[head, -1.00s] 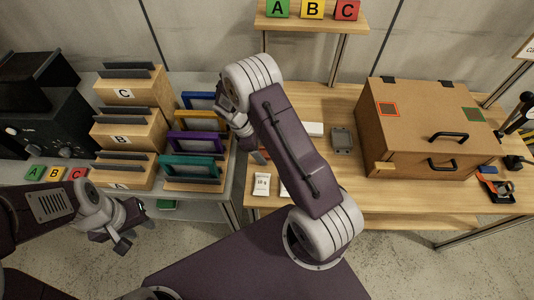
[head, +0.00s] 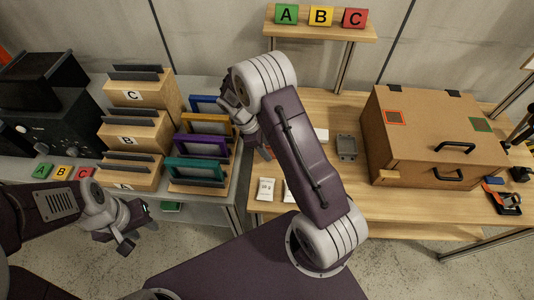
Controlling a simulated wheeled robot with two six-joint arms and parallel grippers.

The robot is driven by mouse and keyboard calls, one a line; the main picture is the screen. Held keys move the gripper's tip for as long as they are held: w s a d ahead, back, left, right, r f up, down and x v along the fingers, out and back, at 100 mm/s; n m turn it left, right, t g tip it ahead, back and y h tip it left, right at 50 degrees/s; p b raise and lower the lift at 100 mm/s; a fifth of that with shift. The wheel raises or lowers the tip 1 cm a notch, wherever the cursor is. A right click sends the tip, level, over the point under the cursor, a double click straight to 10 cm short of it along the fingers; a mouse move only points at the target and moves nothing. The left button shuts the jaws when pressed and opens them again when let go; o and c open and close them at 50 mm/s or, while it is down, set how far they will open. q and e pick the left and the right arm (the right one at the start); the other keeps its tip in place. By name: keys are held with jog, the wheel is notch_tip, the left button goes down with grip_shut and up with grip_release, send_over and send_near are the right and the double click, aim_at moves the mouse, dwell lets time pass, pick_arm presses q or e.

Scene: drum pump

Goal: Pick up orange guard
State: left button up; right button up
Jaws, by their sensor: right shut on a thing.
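My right gripper (head: 265,153) points down over the left end of the wooden bench, beside the rack of coloured frames. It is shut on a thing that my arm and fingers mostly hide. A small orange-red patch (head: 271,151) shows by its fingertips; I cannot tell its full shape or whether it is the guard. Another orange and black item (head: 507,200) lies at the right end of the bench, far from both grippers. My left gripper (head: 138,236) is open and empty in front of the grey table.
A big brown box (head: 430,150) with black handles fills the right of the bench (head: 375,204). Wooden blocks A, B, C (head: 128,139) and coloured frames (head: 200,145) stand left. A shelf (head: 320,30) rises behind.

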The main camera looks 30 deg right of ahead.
jog(key=s+r, duration=0.7)
jog(key=s, duration=0.4)
jog(key=shift+s+a, duration=0.2)
jog(key=shift+s, duration=0.2)
